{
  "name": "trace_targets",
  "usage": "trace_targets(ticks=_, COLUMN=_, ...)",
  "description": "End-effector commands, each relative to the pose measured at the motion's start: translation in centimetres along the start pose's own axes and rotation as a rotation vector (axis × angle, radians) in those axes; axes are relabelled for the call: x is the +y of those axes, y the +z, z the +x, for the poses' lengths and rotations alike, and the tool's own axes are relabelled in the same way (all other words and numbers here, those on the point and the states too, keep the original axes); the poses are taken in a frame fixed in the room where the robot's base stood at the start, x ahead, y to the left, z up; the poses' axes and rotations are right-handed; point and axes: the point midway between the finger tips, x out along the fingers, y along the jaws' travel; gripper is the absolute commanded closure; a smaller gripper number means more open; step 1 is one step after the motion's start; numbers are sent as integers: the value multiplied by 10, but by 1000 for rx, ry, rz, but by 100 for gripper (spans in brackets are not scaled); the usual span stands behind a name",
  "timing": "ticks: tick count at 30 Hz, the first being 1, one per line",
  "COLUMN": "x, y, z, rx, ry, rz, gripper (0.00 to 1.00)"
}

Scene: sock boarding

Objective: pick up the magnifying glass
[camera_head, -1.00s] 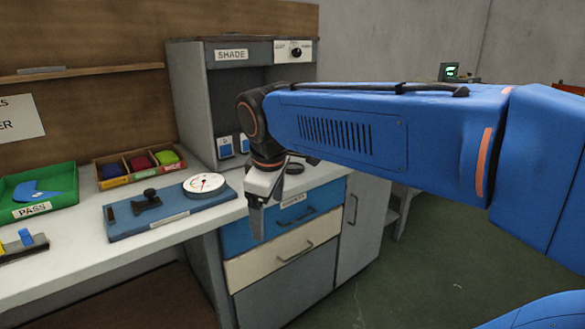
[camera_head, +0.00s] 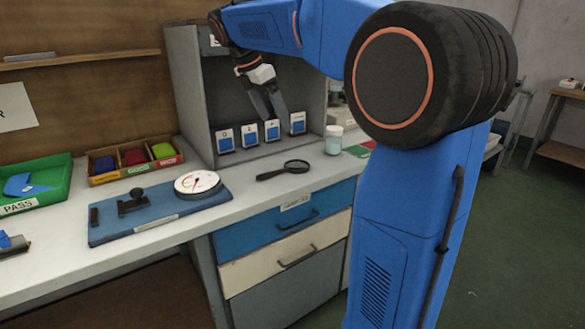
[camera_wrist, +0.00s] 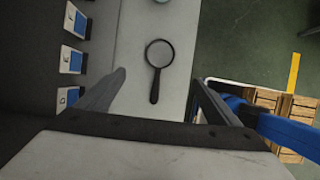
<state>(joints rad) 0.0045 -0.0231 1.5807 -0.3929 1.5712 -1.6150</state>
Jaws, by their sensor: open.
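The magnifying glass (camera_head: 285,169) has a black rim and black handle. It lies flat on the white counter, in front of the grey shade cabinet, with its lens toward the right in the head view. In the wrist view the magnifying glass (camera_wrist: 156,86) lies below and between the fingers, lens away from me and handle toward me. My gripper (camera_head: 268,116) is open and empty, raised above the counter at the cabinet's opening, with fingers pointing down. Its fingers also show in the wrist view (camera_wrist: 158,76), one on each side of the glass, with nothing between them.
Several blue-and-white cards (camera_head: 272,131) stand inside the cabinet (camera_head: 190,90). A white-lidded jar (camera_head: 333,140) stands right of the glass. A blue board with a dial gauge (camera_head: 198,183) lies to the left, beyond it a divided box (camera_head: 135,160) and a green PASS tray (camera_head: 62,180).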

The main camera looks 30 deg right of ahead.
Motion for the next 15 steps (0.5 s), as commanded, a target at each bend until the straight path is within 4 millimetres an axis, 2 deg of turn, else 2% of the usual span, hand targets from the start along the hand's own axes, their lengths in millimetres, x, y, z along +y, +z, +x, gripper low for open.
trace_targets(ticks=15, x=-1, y=0, z=87, rx=0, ry=-3, rz=2, gripper=13)
